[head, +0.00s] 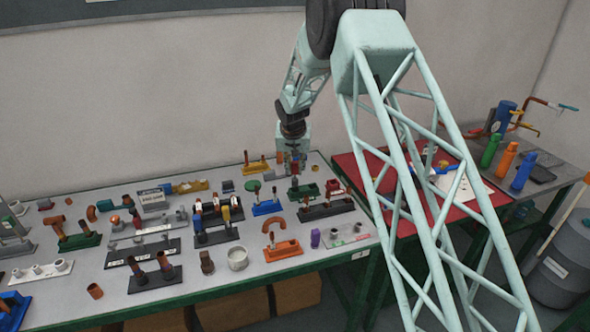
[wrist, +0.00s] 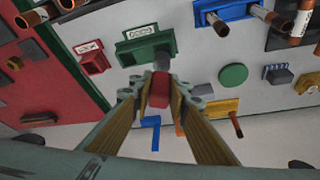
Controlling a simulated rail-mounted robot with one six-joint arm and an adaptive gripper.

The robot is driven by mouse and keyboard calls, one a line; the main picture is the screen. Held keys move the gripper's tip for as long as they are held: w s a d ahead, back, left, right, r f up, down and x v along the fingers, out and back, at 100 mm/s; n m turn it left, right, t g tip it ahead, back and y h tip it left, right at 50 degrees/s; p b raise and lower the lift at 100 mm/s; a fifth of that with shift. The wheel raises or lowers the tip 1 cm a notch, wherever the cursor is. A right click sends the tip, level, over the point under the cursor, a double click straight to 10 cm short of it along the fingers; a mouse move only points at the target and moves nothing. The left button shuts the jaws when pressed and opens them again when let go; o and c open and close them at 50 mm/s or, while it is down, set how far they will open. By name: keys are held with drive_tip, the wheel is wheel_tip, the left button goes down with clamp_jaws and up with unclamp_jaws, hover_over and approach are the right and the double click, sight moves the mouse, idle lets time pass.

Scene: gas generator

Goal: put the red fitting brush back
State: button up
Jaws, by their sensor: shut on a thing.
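My gripper (wrist: 166,92) is shut on the red fitting brush (wrist: 160,90), seen in the wrist view. Its red body sits between the fingertips, and a grey end (wrist: 162,63) points away from me toward the table. In the wrist view the grey end overlaps the lower edge of a green labelled holder (wrist: 138,50); I cannot tell whether they touch. A small red labelled holder (wrist: 92,57) is to the left of the green one. In the head view my gripper (head: 292,163) is low over the back right of the grey table, and the brush is too small to make out.
The grey table (head: 75,282) is crowded with fittings on coloured bases. Near my gripper are a blue base (head: 266,208), a yellow base (wrist: 214,108) and a green disc (wrist: 233,76). A red mat (head: 351,166) lies to the right, partly behind my arm.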

sight(295, 178)
drive_tip(key=shift+f+b, duration=1.85)
drive_tip(key=shift+f, duration=0.95)
idle(0.5)
drive_tip(key=o, duration=0.8)
drive_tip(key=shift+r, duration=0.1)
drive_tip(key=shift+v, duration=5.9)
